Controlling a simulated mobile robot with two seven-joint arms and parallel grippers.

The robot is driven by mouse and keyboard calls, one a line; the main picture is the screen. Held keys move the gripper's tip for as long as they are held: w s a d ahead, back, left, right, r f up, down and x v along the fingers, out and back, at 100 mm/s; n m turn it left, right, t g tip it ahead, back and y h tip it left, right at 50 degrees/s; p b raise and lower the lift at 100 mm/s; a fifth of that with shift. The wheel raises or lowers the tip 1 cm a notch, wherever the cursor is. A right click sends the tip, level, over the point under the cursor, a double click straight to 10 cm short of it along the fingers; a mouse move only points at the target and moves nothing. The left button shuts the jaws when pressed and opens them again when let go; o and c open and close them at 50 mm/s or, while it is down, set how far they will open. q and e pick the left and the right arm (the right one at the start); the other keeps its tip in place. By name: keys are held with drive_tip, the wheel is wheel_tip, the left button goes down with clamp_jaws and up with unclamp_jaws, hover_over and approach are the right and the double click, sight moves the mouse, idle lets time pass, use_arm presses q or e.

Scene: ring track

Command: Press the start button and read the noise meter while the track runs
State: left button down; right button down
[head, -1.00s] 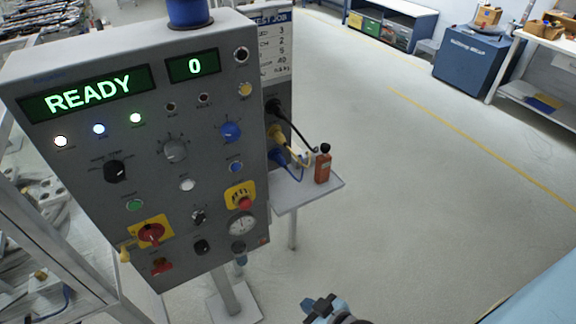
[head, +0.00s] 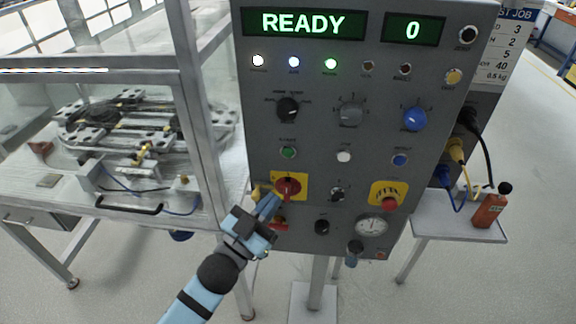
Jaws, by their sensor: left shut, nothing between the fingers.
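The grey control panel (head: 262,108) fills the middle of the head view. My left gripper (head: 268,206) is shut and empty, in front of the panel's lower left, below the green button. My right gripper is out of view.
A red rotary switch on a yellow plate (head: 289,186) is close to my left fingertips. A red emergency button (head: 389,204) is farther right. The ring track (head: 140,125) lies inside a clear-walled enclosure at the left. Cables hang above the side shelf (head: 425,228).

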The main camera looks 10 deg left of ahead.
sight(288, 152)
use_arm(q)
drive_tip(key=r+m+h, duration=0.1)
drive_tip(key=d+r+h, duration=0.1)
drive_tip(key=shift+w+d+r+m, duration=0.1)
drive_tip(key=shift+d+r+m, duration=0.05)
drive_tip(key=shift+r+m, duration=0.2)
drive_tip(key=shift+w, duration=0.1)
drive_tip(key=shift+w+f+b, duration=0.1)
drive_tip(key=shift+w+b, duration=0.85)
drive_tip(key=shift+w, duration=3.4)
drive_tip(key=shift+w, duration=0.15)
drive_tip(key=shift+w, duration=0.25)
